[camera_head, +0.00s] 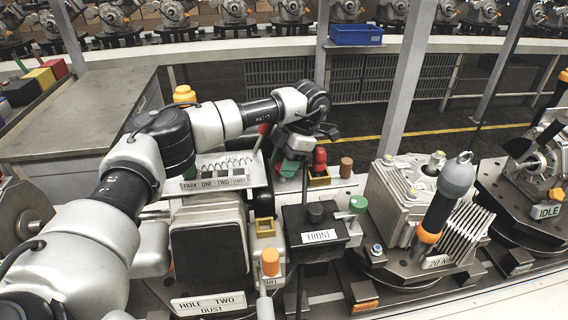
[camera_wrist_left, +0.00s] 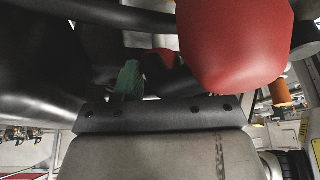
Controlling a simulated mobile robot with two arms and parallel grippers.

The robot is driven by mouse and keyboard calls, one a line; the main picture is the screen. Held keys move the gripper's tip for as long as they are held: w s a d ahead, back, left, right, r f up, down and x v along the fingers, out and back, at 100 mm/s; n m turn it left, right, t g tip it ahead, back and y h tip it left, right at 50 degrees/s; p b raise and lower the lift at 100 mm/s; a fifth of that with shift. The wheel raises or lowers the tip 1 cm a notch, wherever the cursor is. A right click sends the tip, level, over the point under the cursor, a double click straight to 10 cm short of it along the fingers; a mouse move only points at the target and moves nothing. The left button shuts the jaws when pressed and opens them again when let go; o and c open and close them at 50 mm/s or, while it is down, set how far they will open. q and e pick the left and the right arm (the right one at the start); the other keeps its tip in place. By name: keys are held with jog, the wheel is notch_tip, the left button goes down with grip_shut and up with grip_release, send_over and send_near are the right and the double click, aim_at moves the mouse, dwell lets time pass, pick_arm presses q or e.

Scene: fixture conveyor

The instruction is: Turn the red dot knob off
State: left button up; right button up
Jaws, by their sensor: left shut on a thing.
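My left gripper (camera_head: 296,148) reaches over the control panel from the left and points down into it. It is shut on a part that its own body mostly hides; I take this for the red dot knob, but no dot shows. Close by the gripper are a green piece (camera_head: 289,168) and a red piece, also partly hidden. In the left wrist view the green piece (camera_wrist_left: 128,80) stands near a red patch (camera_wrist_left: 157,64). A large red knob (camera_wrist_left: 235,45) is very near that camera; it appears as the red knob (camera_head: 319,160) right of the gripper. My right gripper is not in view.
A brown knob (camera_head: 346,167) and a green knob (camera_head: 357,204) stand right of the gripper. A red-tipped lever (camera_head: 264,129) stands close on its left. The black FRONT box (camera_head: 316,222) is nearer. A grey-capped tool (camera_head: 440,205) leans by the metal housing (camera_head: 400,185).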

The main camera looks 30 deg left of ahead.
pick_arm(q)
jog(key=o, duration=0.8)
jog(key=shift+r, duration=0.1)
jog(key=shift+o, duration=0.6)
jog(key=shift+w+d+r, duration=0.1)
jog(key=shift+w+r, duration=0.05)
jog(key=b+v, duration=0.1)
jog(key=v, duration=0.9)
jog(key=shift+r, duration=0.2)
